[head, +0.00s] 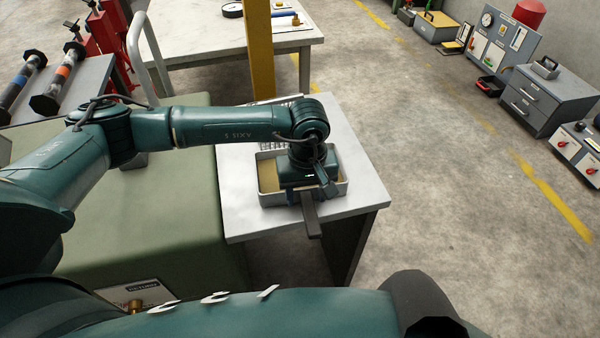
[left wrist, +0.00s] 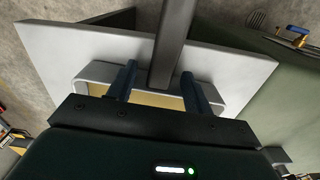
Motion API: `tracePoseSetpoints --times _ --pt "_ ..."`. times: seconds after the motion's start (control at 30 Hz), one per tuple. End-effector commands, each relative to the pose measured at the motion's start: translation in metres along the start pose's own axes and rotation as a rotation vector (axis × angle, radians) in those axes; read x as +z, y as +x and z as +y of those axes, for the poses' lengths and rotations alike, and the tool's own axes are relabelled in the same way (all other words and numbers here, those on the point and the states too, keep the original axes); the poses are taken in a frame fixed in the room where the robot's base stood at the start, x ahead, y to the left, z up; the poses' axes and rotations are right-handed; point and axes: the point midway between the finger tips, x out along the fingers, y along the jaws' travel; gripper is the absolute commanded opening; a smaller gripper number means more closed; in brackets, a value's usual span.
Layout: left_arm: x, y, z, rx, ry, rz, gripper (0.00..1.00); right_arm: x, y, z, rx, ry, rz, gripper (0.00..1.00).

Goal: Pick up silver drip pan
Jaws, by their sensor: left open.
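The silver drip pan (head: 268,199) is a shallow rectangular tray with a tan inside, sitting on a small pale table. My left gripper (head: 306,194) is over the pan's near side, pointing down, and hides much of it. In the left wrist view its two blue fingers (left wrist: 159,72) are apart, with nothing gripped. The pan's rim (left wrist: 92,71) shows beyond and beside them. A dark bar (left wrist: 172,40) runs between the fingers to the pan; it also sticks out past the table's near edge in the head view (head: 311,214). Whether it joins the pan is hidden. My right gripper is not in view.
The pale table (head: 358,187) is bare to the right of the pan. A wire rack (head: 270,146) is partly hidden behind it. A yellow post (head: 261,50) stands behind the table. A green surface (head: 165,220) lies to the left. Open floor (head: 440,180) is to the right.

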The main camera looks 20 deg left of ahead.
Motion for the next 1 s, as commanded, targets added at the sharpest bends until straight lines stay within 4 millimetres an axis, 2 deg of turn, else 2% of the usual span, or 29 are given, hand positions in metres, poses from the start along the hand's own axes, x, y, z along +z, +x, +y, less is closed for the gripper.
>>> tracePoseSetpoints --times 0.17,0.8,1.0 --pt "0.0002 0.0002 0.0001 0.0 0.001 0.0 0.51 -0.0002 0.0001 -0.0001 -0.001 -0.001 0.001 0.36" --pt "0.0002 -0.0003 0.0001 0.0 0.0 0.0 0.0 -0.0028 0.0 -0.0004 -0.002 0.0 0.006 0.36" --pt "0.0002 -0.0004 0.0001 0.0 0.0 -0.001 0.0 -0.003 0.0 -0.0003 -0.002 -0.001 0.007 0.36"
